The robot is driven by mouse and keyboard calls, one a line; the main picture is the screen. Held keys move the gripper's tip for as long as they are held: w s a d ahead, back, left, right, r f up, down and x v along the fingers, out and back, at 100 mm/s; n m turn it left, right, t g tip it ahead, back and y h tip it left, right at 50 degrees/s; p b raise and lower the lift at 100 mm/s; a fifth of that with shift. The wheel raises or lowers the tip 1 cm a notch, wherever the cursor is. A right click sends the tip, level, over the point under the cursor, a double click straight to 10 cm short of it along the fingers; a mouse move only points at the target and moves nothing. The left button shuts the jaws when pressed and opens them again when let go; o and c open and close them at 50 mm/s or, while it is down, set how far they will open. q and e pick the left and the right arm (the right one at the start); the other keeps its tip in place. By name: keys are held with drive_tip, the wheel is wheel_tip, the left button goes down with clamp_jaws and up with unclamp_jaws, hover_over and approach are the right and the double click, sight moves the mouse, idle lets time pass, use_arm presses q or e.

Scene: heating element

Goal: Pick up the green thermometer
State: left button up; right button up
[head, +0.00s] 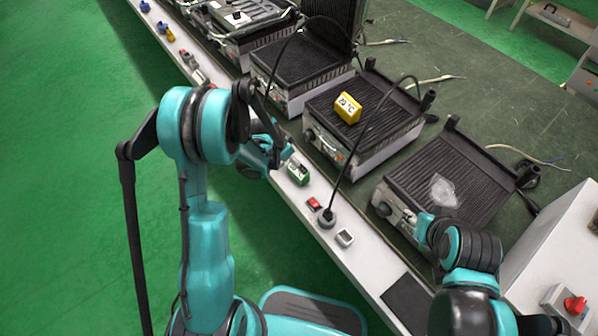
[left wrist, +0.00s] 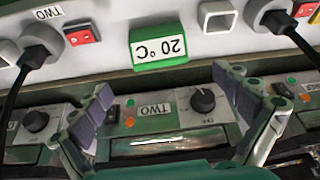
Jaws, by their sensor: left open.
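The green thermometer (head: 298,172) lies on the white front strip of the bench in the head view. In the left wrist view the green thermometer (left wrist: 158,48) shows a white face reading 20 °C, upside down. My left gripper (head: 283,152) is right beside it in the head view, partly hidden by its own arm. In the left wrist view my left gripper (left wrist: 163,82) has its fingers spread wide and empty, with the thermometer beyond the fingertips. My right arm is at the lower right of the head view; its teal end (head: 428,230) is by the nearest grill, fingers not distinguishable.
A yellow thermometer (head: 348,107) stands on the middle grill (head: 385,125). A clear crumpled-looking piece (head: 443,190) lies on the nearest grill (head: 480,185). A plug with a black cable (head: 326,218) rises from the strip beside a red switch (head: 313,204). Another plug (left wrist: 40,42) shows at the wrist view's left.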

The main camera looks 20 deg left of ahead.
sight(297, 170)
use_arm(q)
drive_tip(key=shift+m, duration=0.3)
drive_tip(key=x, duration=0.3)
drive_tip(key=b+x, duration=0.1)
drive_tip(key=x, duration=0.1)
drive_tip(key=shift+s+a+f, duration=0.25)
drive_tip(key=shift+a+f, duration=0.05)
drive_tip(key=shift+f, duration=0.25)
drive_tip(key=b+x, duration=0.2)
drive_tip(key=x, duration=0.2)
drive_tip(key=shift+s+d+f+b, duration=0.15)
drive_tip(key=shift+f+b, duration=0.1)
drive_tip(key=shift+b, duration=0.1)
drive_tip(key=shift+w+f, duration=0.2)
drive_tip(key=shift+f, duration=0.15)
drive_tip(key=shift+r, duration=0.15)
drive_tip(key=shift+c, duration=0.9)
drive_tip(key=c, duration=1.1)
